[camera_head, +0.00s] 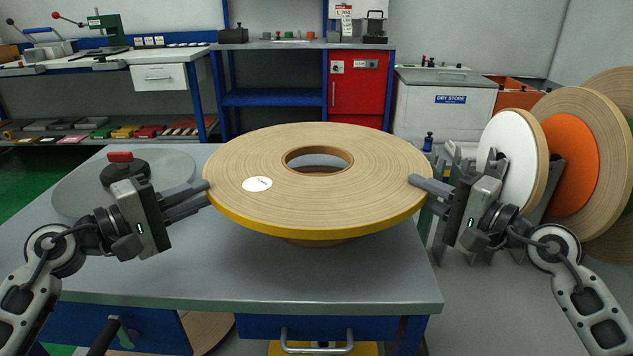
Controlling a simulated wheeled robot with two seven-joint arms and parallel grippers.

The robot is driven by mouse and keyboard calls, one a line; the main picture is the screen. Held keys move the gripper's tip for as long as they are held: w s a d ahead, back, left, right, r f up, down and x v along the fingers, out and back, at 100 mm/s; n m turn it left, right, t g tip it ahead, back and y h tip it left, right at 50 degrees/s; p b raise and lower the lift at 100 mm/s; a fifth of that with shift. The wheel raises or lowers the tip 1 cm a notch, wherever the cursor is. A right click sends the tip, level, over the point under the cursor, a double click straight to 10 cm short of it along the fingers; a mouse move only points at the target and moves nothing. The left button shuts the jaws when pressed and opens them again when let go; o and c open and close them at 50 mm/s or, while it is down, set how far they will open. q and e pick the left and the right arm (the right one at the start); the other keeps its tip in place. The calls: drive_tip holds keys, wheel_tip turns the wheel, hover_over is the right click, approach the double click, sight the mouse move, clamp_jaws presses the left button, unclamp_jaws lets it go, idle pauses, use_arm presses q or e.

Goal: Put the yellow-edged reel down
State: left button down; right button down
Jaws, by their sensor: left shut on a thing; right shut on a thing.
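The yellow-edged reel (350,202) is a wide tan disc with a yellow rim, a round centre hole and a white oval label (257,184). It is held about level above the grey table (330,285). My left gripper (207,192) is shut on its left edge. My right gripper (412,182) is shut on its right edge. A round wooden piece (318,242) shows just under the reel. I cannot tell whether the reel touches it.
A grey disc (75,195) with a dark, red-topped knob (122,170) lies at the table's back left. A rack at right holds several reels, including one with an orange face (571,165) and one with a white face (507,150). The table's front is clear.

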drive_tip(key=shift+w+d+r, duration=0.15)
drive_tip(key=shift+w+r, duration=0.15)
drive_tip(key=shift+w, duration=0.05)
use_arm(q)
drive_tip(key=shift+w+a+r, duration=0.1)
drive_tip(key=shift+w+r, duration=0.1)
drive_tip(key=shift+w, duration=0.15)
drive_tip(key=shift+s, duration=0.1)
use_arm(e)
drive_tip(key=shift+s, duration=0.1)
use_arm(q)
drive_tip(key=shift+f, duration=0.15)
use_arm(e)
drive_tip(key=shift+f, duration=0.15)
